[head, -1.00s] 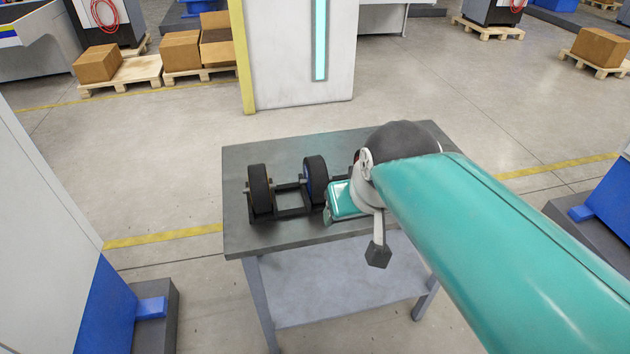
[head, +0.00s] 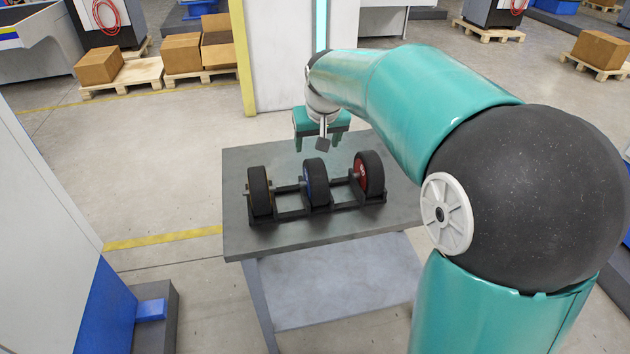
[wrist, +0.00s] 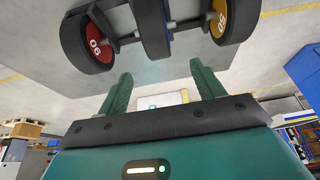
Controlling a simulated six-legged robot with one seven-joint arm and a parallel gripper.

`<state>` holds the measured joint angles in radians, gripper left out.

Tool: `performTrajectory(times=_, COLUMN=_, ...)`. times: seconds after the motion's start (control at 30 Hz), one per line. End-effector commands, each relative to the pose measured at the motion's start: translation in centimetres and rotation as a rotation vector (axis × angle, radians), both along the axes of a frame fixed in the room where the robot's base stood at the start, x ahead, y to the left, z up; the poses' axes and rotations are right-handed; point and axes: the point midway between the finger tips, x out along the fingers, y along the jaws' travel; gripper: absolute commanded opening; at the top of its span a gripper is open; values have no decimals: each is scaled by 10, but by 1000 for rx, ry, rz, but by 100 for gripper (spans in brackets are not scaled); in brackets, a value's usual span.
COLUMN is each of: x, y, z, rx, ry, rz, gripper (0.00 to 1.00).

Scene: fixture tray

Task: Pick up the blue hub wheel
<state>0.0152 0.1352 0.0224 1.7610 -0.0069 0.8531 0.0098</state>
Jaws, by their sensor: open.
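The blue hub wheel (head: 316,183) has a black tire and a blue hub. It stands upright in the middle of a dark rack (head: 342,209) on the table. In the wrist view the blue hub wheel (wrist: 153,26) is at the top middle, beyond my fingertips. My gripper (head: 318,146) is open and empty, fingers pointing down, above and apart from the wheel. The wrist view shows my gripper (wrist: 163,84) with its two green fingers spread and nothing between them.
A yellow-hub wheel (head: 259,190) stands at the rack's left and a red-hub wheel (head: 370,172) at its right, both upright. The grey table (head: 250,236) is otherwise bare. A white pillar (head: 280,60) with a light strip stands behind the table.

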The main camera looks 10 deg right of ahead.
Motion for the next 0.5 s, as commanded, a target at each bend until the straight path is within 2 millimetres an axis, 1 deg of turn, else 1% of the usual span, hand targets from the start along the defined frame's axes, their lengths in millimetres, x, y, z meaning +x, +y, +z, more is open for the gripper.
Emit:
performTrajectory(times=0.03, x=4, y=0, z=-11, rx=0, ry=4, rz=0, gripper=67)
performTrajectory(times=0.2, x=16, y=0, z=-40, rx=0, ry=3, rz=0, gripper=67)
performTrajectory(times=0.3, x=20, y=0, z=-51, rx=0, ry=2, rz=0, gripper=67)
performTrajectory(times=0.5, x=24, y=-2, z=-62, rx=0, ry=2, rz=-1, gripper=67)
